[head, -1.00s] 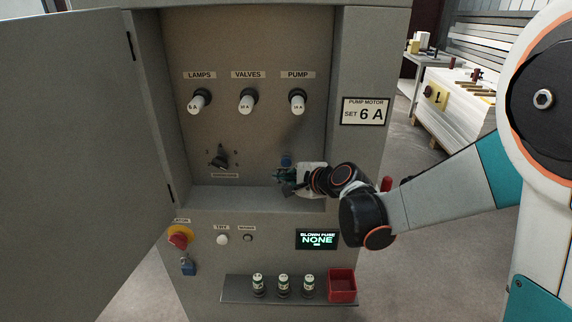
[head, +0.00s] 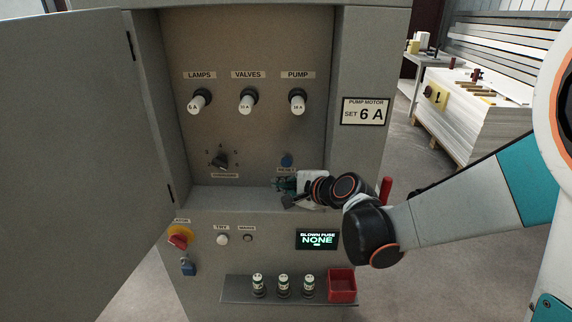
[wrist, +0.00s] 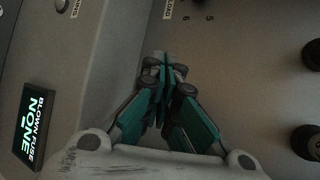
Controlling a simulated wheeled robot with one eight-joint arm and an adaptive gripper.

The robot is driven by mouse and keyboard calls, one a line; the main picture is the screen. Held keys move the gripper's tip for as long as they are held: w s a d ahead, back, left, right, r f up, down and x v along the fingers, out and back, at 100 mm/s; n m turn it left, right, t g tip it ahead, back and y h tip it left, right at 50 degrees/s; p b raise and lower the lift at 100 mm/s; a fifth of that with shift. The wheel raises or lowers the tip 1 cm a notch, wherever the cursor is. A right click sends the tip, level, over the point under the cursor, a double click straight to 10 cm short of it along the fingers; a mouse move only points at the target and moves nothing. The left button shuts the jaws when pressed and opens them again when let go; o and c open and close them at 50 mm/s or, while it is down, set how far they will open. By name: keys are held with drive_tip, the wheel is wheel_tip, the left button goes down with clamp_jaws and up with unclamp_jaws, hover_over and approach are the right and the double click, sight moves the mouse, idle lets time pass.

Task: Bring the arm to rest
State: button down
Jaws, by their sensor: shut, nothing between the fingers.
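My gripper (head: 284,186) is inside the open cabinet, low in the recess, just below the blue reset button (head: 287,160). Its teal fingers are together and empty, and the wrist view shows the same fingers (wrist: 163,62) meeting at the tips. My arm comes in from the right, bent at the wrist, in front of the cabinet's right edge. Whether the fingers touch the recess floor or back panel, I cannot tell.
The cabinet door (head: 80,150) stands open at the left. Three fuse holders, a black dial (head: 221,162) and a display reading NONE (head: 317,239) face me. A shelf below holds three fuses and a red bin (head: 342,285). A red handle (head: 386,188) shows beside my wrist.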

drive_tip(key=s+d+r+n+g+h, duration=0.1)
drive_tip(key=s+d+n+h, duration=0.3)
drive_tip(key=s+d+n, duration=0.3)
drive_tip(key=s+d+r+n+g+h, duration=0.1)
drive_tip(key=s+d+n+h, duration=0.3)
drive_tip(key=s+d, duration=0.9)
drive_tip(key=s+n+g, duration=0.1)
drive_tip(key=s+n, duration=0.2)
drive_tip(key=s, duration=0.4)
drive_tip(key=shift+s+r, duration=0.4)
drive_tip(key=shift+a, duration=0.1)
